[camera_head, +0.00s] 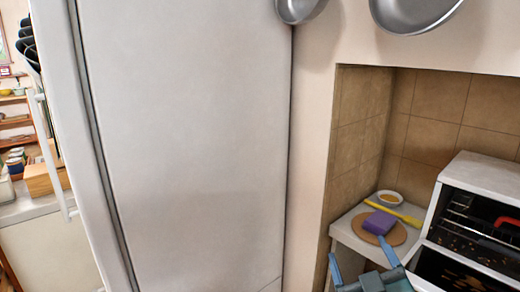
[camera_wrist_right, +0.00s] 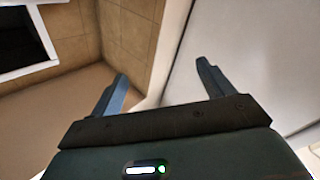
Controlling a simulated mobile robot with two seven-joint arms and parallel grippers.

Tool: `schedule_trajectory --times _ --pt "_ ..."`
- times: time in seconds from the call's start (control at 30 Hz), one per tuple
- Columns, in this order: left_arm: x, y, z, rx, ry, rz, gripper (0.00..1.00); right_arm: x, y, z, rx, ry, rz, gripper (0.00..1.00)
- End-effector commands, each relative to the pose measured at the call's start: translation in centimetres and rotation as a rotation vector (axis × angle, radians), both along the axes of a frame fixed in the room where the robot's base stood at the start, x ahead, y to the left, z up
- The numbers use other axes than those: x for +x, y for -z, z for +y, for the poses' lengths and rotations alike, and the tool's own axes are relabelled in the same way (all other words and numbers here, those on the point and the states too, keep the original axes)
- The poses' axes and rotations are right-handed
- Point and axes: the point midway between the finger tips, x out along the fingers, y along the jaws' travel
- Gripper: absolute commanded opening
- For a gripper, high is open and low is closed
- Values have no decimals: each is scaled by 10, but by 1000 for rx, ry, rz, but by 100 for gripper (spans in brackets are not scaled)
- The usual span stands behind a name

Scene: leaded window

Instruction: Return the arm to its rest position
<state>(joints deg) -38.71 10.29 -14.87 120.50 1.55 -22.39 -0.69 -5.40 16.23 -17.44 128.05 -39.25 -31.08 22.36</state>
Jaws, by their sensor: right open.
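My right gripper (camera_head: 362,264) shows at the bottom right of the head view, in front of the tiled niche. It is open, its two blue-grey fingers spread apart. In the right wrist view the gripper (camera_wrist_right: 162,88) also shows open, with nothing between its fingers. My left gripper is in neither view.
A tall white fridge (camera_head: 190,150) fills the middle left. In the niche, a purple sponge (camera_head: 380,222) lies on a round brown board (camera_head: 395,236), beside a yellow-handled utensil (camera_head: 394,210) and a small bowl (camera_head: 390,197). An oven (camera_head: 478,167) stands at right; pans (camera_head: 412,14) hang above.

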Motion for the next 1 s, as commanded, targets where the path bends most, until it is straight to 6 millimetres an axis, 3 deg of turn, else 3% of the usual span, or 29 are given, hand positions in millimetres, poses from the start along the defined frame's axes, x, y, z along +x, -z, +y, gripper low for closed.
schedule_trajectory --times 0.03,0.1,0.2,0.33,0.5,0.77,0.8,1.0 --pt "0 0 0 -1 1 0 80 -14 34 -16 58 71 155 80" --pt "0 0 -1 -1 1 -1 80 -37 78 -31 113 144 361 80" --pt "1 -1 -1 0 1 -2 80 -73 124 -39 161 197 603 80" --pt "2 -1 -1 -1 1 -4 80 -116 163 -40 193 219 840 80" --pt "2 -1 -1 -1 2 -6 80 -165 192 -36 215 212 1072 80" --pt "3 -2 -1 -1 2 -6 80 -235 216 -24 237 161 1369 80" --pt "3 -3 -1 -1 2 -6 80 -239 218 -22 237 150 1389 80" --pt "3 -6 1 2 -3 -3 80 -217 228 -11 247 98 1276 80"
